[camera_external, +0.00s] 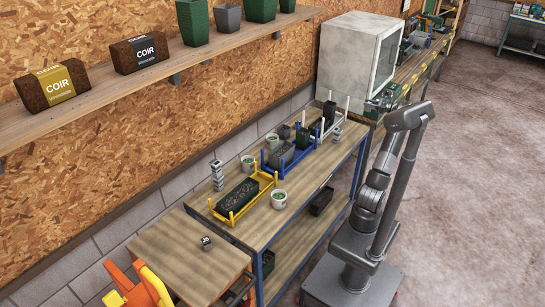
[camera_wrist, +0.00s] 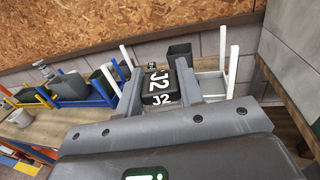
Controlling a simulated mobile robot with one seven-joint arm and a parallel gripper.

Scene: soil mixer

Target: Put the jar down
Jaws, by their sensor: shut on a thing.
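The jar (camera_wrist: 157,88) is a small black block-like container with white "J2" markings. In the wrist view it sits between the two fingers of my gripper (camera_wrist: 160,85), which is shut on it. In the external view my gripper (camera_external: 374,105) is at the far end of the workbench, close to the white rack (camera_external: 345,112). The jar cannot be made out clearly there. In the wrist view white rack posts (camera_wrist: 233,70) stand beyond and beside the jar. The jar's underside is hidden, so I cannot tell whether it touches anything.
A dark pot (camera_wrist: 180,48) stands just beyond the jar. A blue rack (camera_external: 284,160) and a yellow rack (camera_external: 233,218) with dark trays share the workbench (camera_external: 262,226). A pale cabinet (camera_external: 350,55) rises behind. Another small dark jar (camera_external: 206,242) is on the nearer table.

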